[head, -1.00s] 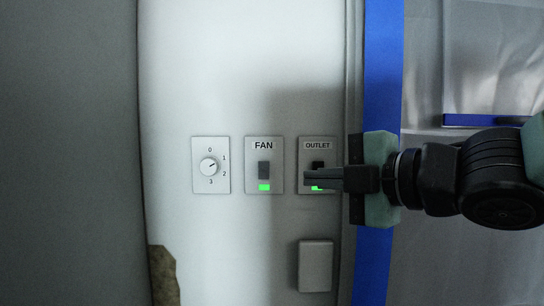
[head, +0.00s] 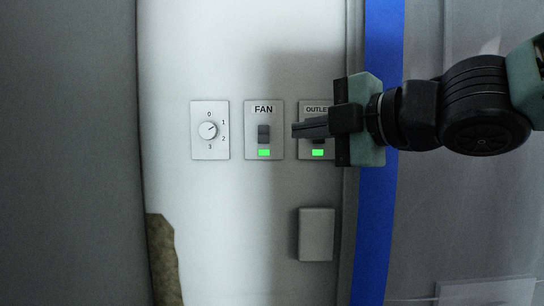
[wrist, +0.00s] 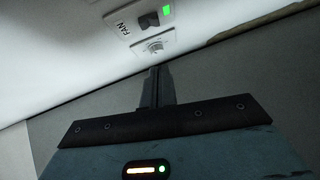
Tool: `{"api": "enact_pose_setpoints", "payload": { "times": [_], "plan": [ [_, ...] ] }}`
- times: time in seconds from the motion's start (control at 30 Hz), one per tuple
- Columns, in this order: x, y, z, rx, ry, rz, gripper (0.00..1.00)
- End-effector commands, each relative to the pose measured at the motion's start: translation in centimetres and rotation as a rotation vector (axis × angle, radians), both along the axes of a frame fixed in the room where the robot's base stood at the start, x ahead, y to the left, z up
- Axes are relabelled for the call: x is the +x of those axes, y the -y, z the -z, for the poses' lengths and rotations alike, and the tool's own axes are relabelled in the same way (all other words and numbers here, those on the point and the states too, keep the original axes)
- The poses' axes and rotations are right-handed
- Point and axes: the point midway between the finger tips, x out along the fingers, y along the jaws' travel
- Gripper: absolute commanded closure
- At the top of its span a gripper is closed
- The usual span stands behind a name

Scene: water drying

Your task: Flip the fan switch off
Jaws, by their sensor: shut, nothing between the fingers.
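The fan switch (head: 264,133) is a dark rocker on a white plate labelled FAN, on the wall in the middle of the head view. A green light (head: 264,153) glows below the rocker. The switch also shows near the top of the wrist view (wrist: 149,20), with its green light lit. My gripper (head: 296,130) is shut and empty. In the head view its fingertips are just right of the FAN plate, in front of the OUTLET plate. It hides most of the outlet switch. I cannot tell whether the fingers touch the wall.
The outlet plate (head: 318,104) sits right of the fan plate, with its green light (head: 317,153) lit. A dial plate (head: 209,147) is left of the fan plate. A blank cover (head: 316,234) is lower right. Blue tape (head: 377,220) runs down the wall's right edge.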

Motion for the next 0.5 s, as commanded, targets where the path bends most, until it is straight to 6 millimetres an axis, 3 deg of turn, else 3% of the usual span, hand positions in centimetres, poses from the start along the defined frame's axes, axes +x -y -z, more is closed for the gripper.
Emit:
{"api": "enact_pose_setpoints", "payload": {
  "times": [0.07, 0.43, 0.5],
  "plan": [
    [0.2, -0.3, 0.6, 0.003, 0.004, 0.002, 1.00],
    [5.9, -5.4, 1.0, 0.001, -0.001, 0.004, 1.00],
    [7.1, -5.2, 0.9, -0.001, -0.003, 0.007, 1.00]
  ]
}}
